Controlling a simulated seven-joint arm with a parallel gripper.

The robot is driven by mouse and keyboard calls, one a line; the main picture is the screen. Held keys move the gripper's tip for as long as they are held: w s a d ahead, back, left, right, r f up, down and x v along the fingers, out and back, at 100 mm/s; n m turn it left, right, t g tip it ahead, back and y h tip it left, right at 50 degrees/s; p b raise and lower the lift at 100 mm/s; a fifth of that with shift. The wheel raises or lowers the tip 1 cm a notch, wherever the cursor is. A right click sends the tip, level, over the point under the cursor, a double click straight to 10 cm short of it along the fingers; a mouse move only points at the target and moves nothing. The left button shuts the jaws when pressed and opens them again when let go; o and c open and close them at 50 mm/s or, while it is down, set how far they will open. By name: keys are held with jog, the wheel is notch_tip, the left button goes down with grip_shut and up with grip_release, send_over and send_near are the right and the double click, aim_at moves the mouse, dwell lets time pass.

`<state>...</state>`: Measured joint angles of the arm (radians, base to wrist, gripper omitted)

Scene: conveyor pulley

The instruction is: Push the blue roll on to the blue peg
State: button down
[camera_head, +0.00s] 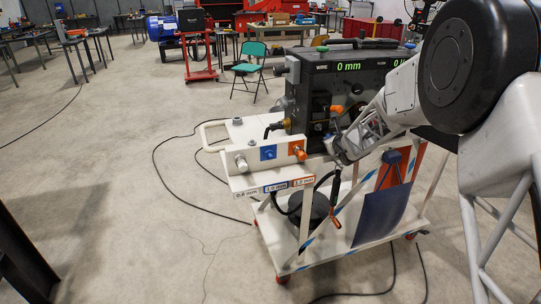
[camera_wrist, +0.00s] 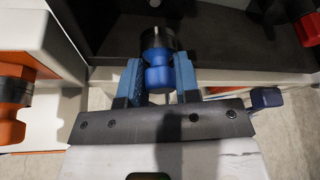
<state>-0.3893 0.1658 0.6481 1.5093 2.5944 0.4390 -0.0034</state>
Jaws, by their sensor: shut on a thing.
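In the wrist view the blue roll (camera_wrist: 159,76) sits between the two blue fingers of my gripper (camera_wrist: 158,82), which is shut on it. A dark round part with a blue edge (camera_wrist: 156,40) lies directly beyond the roll, in line with it. This may be the blue peg, but I cannot tell for sure, nor whether the roll is around it or only against it. In the head view my gripper (camera_head: 340,150) is at the front of the black machine, right of the white block. The roll and peg cannot be made out there.
The black machine (camera_head: 345,88) stands on a white cart (camera_head: 330,250). A white block (camera_head: 262,156) carries a blue square and an orange roll (camera_head: 300,154). The orange roll also shows in the wrist view (camera_wrist: 12,88), left of my gripper. A red knob (camera_wrist: 308,28) is at upper right.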

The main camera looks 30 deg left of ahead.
dwell(0.8)
jog(key=shift+r, duration=3.05)
jog(key=shift+s+a+m+g+y, duration=0.75)
jog(key=shift+s+a, duration=1.35)
jog(key=shift+s, duration=4.6)
jog(key=shift+s+a+m+g+y, duration=0.25)
jog(key=shift+s+a+m, duration=1.45)
jog(key=shift+s, duration=5)
notch_tip(320, 180, down, 8)
jog(key=shift+a+n, duration=0.4)
jog(key=shift+n, duration=0.05)
jog(key=shift+w, duration=0.1)
jog(key=shift+w+a, duration=1.95)
jog(key=shift+w, duration=0.05)
